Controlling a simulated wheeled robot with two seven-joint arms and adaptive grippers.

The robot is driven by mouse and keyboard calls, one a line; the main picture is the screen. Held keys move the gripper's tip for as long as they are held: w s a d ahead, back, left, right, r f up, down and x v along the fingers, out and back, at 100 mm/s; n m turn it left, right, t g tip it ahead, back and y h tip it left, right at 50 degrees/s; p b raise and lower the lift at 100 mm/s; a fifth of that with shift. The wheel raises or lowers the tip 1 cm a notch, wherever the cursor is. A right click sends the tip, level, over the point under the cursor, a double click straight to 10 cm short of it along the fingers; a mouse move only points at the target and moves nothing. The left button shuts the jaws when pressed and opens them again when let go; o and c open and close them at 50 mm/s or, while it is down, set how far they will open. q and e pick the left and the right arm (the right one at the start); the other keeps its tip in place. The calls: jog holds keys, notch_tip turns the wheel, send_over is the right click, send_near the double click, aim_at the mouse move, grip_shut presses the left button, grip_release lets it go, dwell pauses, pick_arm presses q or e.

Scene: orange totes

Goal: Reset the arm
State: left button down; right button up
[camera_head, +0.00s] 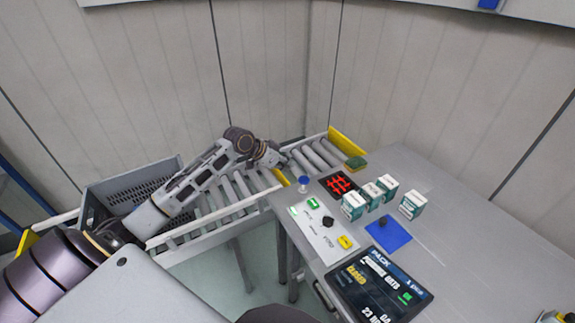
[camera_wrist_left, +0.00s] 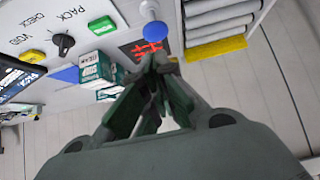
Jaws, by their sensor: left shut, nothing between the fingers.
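My left arm (camera_head: 195,180) reaches in from the left over the roller conveyor, stretched out toward the table. My left gripper (camera_head: 283,160) is at the arm's far end, near the conveyor's end by the table. In the left wrist view the gripper (camera_wrist_left: 158,62) has its fingertips together with nothing between them. The fingertips show in front of the red-marked black pad (camera_wrist_left: 139,48) and just below the blue round-topped button (camera_wrist_left: 155,33). From these views I cannot tell whether the fingers touch anything. My right gripper does not show.
The grey table (camera_head: 470,205) carries several green-and-white boxes (camera_head: 353,206), a blue mat (camera_head: 388,235), a control panel (camera_head: 318,232) and a dark screen (camera_head: 378,287). A grey crate (camera_head: 125,185) sits on the conveyor (camera_head: 215,200). A green block (camera_head: 356,162) is beside the yellow end stop (camera_head: 347,142).

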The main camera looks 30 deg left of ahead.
pick_arm(q)
jog(key=shift+g, duration=0.7)
jog(key=s+d+f, duration=0.6)
jog(key=f, duration=0.1)
jog(key=shift+s, duration=0.1)
jog(key=shift+g+y, duration=0.5)
jog(key=s+d+f, duration=0.1)
jog(key=s, duration=0.1)
jog(key=s+d+f, duration=0.1)
jog(key=s, duration=0.1)
jog(key=s+d+f, duration=0.1)
jog(key=d, duration=0.1)
jog(key=shift+s+d+f, duration=0.1)
jog(key=shift+s+f, duration=0.2)
jog(key=shift+s, duration=0.1)
jog(key=s+d+f+n+g+y, duration=0.1)
jog(key=s+d+n+g+y, duration=0.2)
jog(key=s, duration=1.5)
notch_tip(320, 180, down, 33)
jog(key=s, duration=0.2)
jog(key=s+a+f, duration=0.1)
jog(key=s+f, duration=0.9)
jog(key=s, duration=0.1)
jog(key=s+a+f+g, duration=0.1)
jog(key=s+a+f, duration=0.1)
jog(key=s+f, duration=0.8)
jog(key=shift+s+a+n, duration=0.25)
jog(key=shift+s+n, duration=0.05)
jog(key=shift+s, duration=0.65)
